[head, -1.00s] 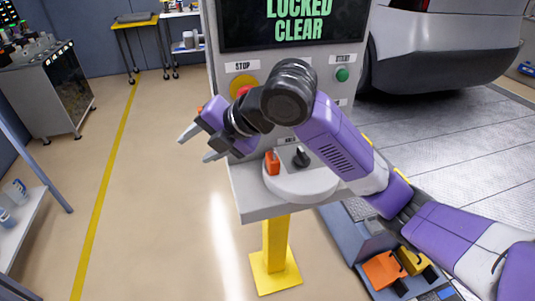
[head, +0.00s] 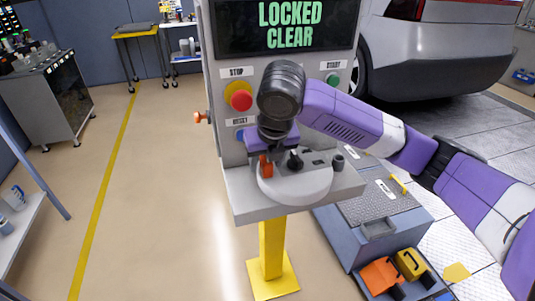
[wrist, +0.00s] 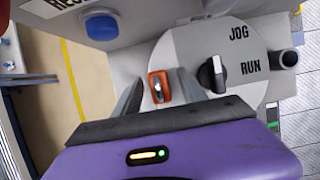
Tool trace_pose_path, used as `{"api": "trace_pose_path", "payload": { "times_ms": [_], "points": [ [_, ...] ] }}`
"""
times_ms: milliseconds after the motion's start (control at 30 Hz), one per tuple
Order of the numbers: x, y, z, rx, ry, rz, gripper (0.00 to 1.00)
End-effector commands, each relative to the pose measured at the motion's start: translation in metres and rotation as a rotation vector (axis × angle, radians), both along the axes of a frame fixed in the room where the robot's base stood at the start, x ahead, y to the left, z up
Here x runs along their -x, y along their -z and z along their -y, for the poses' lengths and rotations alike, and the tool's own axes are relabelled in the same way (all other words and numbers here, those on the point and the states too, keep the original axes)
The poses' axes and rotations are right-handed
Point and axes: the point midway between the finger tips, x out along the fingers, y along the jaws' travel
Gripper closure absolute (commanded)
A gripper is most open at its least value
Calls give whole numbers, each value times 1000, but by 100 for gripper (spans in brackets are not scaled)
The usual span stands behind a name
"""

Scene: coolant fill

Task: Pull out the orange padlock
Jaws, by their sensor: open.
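The orange padlock (wrist: 159,87) sits upright on the round grey selector plate (wrist: 240,45), left of the black JOG/RUN knob (wrist: 212,75). A pale metal part shows at its middle. My gripper (wrist: 161,82) is open, with one finger to the left of the padlock and one to its right. Gaps show between the fingers and the padlock, so it is not gripped. In the head view the padlock (head: 265,166) shows just below my purple gripper body, on the pedestal's shelf. The fingers are mostly hidden there.
The control panel above carries a red stop button (head: 240,98), a green start button (head: 333,79) and a blue reset button (wrist: 101,24). Its screen (head: 290,25) reads LOCKED CLEAR. A dark post (wrist: 286,58) stands right of the knob. The floor on the left is clear.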

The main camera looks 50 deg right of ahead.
Motion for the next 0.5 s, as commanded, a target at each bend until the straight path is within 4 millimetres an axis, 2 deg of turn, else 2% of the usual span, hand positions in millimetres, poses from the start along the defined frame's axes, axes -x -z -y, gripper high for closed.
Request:
{"api": "trace_pose_path", "payload": {
  "times_ms": [200,500],
  "points": [
    [-7,20,4,-2,1,0,51],
    [-9,24,5,-1,1,2,51]
  ]
}}
